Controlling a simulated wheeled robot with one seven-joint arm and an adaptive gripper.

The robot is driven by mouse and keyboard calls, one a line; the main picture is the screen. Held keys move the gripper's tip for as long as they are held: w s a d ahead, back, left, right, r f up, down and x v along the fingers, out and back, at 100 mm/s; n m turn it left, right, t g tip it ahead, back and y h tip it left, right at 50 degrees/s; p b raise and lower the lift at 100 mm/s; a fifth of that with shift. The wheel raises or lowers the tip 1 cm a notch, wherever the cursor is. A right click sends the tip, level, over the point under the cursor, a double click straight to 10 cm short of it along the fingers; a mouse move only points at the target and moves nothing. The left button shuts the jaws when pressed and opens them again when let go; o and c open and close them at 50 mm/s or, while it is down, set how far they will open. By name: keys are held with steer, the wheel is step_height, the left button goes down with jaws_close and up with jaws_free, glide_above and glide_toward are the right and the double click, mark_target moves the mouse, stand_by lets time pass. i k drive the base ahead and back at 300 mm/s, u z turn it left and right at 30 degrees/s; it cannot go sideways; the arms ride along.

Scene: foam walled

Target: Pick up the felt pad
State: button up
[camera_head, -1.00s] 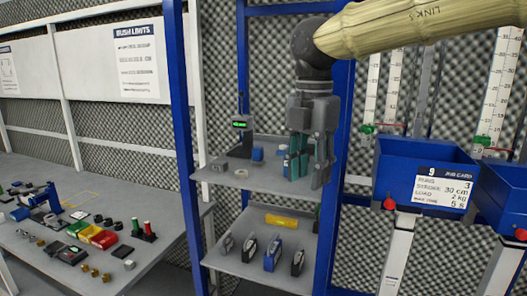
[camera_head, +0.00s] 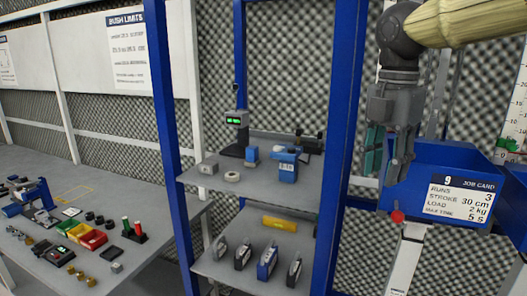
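My gripper (camera_head: 387,165) hangs fingers-down at the right, in front of the blue bin and the shelf's right post. Its fingers stand apart with nothing seen between them. No thing is clearly a felt pad. A small pale, round, flat piece (camera_head: 232,177) lies at the front of the upper shelf and may be it; at this size I cannot tell. A grey block (camera_head: 208,168) sits to its left and a small blue block (camera_head: 251,154) behind it. My gripper is well to the right of these, apart from them.
The blue-framed shelf unit has an upper shelf (camera_head: 270,190) with a blue device (camera_head: 287,168) and a display stand (camera_head: 234,125). The lower shelf holds a yellow cylinder (camera_head: 280,223) and several upright items. A cluttered grey table (camera_head: 150,185) stands left; a blue bin (camera_head: 430,160) is right.

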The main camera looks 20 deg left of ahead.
mark_target(252, 153)
steer(key=u, duration=0.1)
steer(key=i, duration=1.15)
steer(key=u, duration=1.1)
